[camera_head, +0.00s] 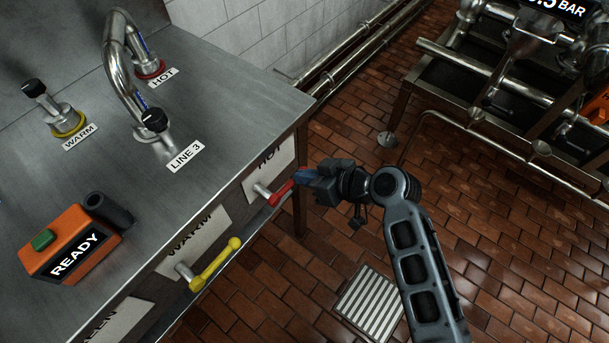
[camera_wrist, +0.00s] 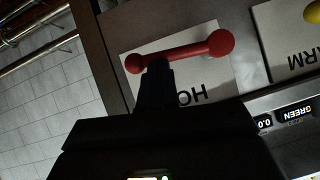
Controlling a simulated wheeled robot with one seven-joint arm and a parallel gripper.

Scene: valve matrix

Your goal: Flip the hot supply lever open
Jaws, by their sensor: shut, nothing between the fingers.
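The red hot supply lever (camera_head: 279,189) is on the front face of the steel counter, below the HOT plate (camera_head: 270,163). In the wrist view the red lever (camera_wrist: 190,50) lies across the plate, with a large ball at its right end and a smaller one at its left. My gripper (camera_head: 303,176) is shut at the outer end of the lever. In the wrist view the dark fingertips (camera_wrist: 157,68) are together and overlap the lever near its smaller ball. I cannot tell whether they touch it.
A yellow lever (camera_head: 216,264) by the WARM plate (camera_head: 193,243) is to the left on the same face. An orange READY box (camera_head: 70,243) and pipe fittings stand on the counter (camera_head: 225,110). The tiled floor has a drain grate (camera_head: 370,303).

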